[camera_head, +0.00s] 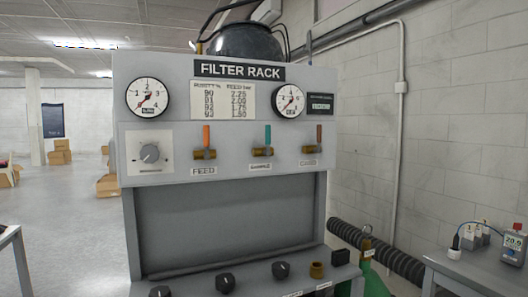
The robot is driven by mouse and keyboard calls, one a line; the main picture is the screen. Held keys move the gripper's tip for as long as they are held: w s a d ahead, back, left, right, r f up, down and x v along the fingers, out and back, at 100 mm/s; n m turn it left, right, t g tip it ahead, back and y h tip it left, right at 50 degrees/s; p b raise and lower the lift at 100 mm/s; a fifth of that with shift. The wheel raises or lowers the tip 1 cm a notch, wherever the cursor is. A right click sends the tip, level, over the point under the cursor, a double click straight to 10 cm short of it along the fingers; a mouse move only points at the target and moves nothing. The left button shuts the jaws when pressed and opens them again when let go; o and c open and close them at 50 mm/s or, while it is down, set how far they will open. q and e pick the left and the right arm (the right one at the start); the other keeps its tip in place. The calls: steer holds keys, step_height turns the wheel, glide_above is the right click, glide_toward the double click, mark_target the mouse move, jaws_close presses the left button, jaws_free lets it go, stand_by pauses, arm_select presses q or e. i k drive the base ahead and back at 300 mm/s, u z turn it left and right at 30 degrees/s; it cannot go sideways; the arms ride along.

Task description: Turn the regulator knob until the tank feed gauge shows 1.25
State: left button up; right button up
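A grey regulator knob (150,153) sits on a white square plate at the left of the FILTER RACK panel. Above it is a round white gauge (148,98) with a red needle that appears to point to the lower left. A second round gauge (289,101) is at the right of the panel, also with a red needle. The small print on both dials is too blurred to tell which is the tank feed gauge or to read an exact value. Neither gripper is in view.
Three valves with orange (206,136), green (267,136) and brown (319,135) levers line the panel. Several black knobs, one here (225,283), sit on the lower shelf (255,284). A side table (480,268) stands right.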

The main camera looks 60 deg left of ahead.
mark_target(150, 153)
steer(key=z, duration=0.65)
steer(key=k, duration=0.95)
steer(key=u, duration=0.75)
